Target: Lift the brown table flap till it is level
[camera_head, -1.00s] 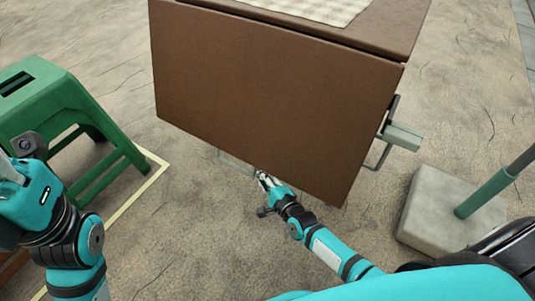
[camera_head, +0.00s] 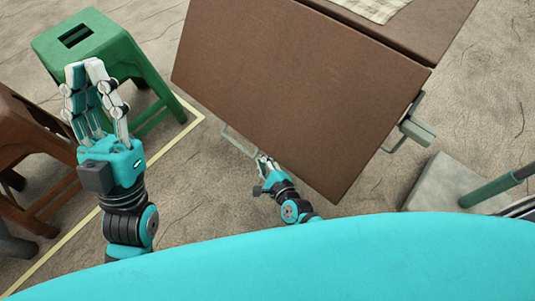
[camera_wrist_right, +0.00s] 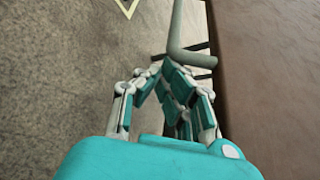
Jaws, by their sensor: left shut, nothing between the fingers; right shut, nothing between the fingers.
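The brown table flap (camera_head: 300,95) slopes down from the brown tabletop (camera_head: 420,25) in the head view, with its lower edge towards me. It also fills the right side of the right wrist view (camera_wrist_right: 270,80). My right gripper (camera_head: 264,162) is shut and empty at the flap's lower edge, partly hidden by it. In the right wrist view its fingertips (camera_wrist_right: 165,68) are close to a grey metal bar (camera_wrist_right: 180,35) beside the flap; I cannot tell whether they touch. My left gripper (camera_head: 86,68) is shut and empty, pointing up, left of the flap and apart from it.
A green stool (camera_head: 88,45) and a brown stool (camera_head: 30,140) stand at the left, near my left arm. A grey block (camera_head: 440,185) with a green pole (camera_head: 495,187) stands at the right. A checkered cloth (camera_head: 375,8) lies on the tabletop.

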